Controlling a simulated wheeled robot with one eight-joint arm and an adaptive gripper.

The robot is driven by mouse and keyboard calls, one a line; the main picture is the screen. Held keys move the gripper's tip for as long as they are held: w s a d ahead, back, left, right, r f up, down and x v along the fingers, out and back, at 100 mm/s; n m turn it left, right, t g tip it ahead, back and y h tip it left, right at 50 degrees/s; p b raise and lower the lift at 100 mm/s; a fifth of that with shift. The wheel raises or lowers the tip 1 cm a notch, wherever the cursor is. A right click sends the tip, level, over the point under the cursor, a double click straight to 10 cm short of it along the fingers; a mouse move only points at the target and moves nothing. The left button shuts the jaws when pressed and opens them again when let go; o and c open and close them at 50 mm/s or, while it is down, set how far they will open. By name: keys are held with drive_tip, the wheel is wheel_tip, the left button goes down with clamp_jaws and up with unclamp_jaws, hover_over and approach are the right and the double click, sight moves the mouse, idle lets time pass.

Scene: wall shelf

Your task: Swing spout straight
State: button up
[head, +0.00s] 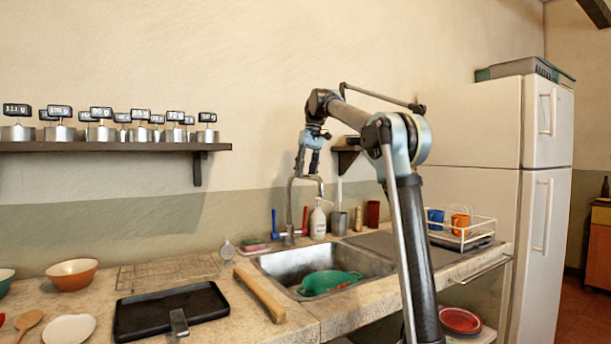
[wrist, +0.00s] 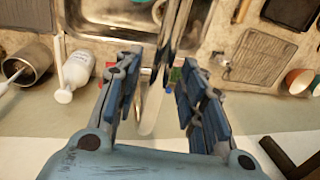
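The silver tap (head: 290,205) stands behind the sink; its arched spout (head: 307,178) reaches to the right with its end turned down. My gripper (head: 307,166) is above the arch, pointing down. In the wrist view, its two blue fingers are spread apart, with my gripper (wrist: 158,78) open and the shiny spout (wrist: 178,35) showing between them. I cannot tell whether a finger touches the pipe. The metal sink (head: 270,266) holds a green colander (head: 328,281). The tap's base is partly hidden by the spout and fingers in the wrist view.
A white bottle (head: 318,221) and a metal cup (head: 339,223) stand just right of the tap. A blue-handled tool (head: 274,223) is left of it. A wall shelf (head: 110,147) with labelled weights is at left. A dish rack (head: 470,234) is at right.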

wheel_tip(320, 180, up, 12)
drive_tip(key=w+d, duration=0.1)
drive_tip(key=d, duration=0.1)
drive_tip(key=shift+w+f, duration=0.15)
drive_tip(key=shift+w, duration=0.1)
idle(0.7)
idle(0.3)
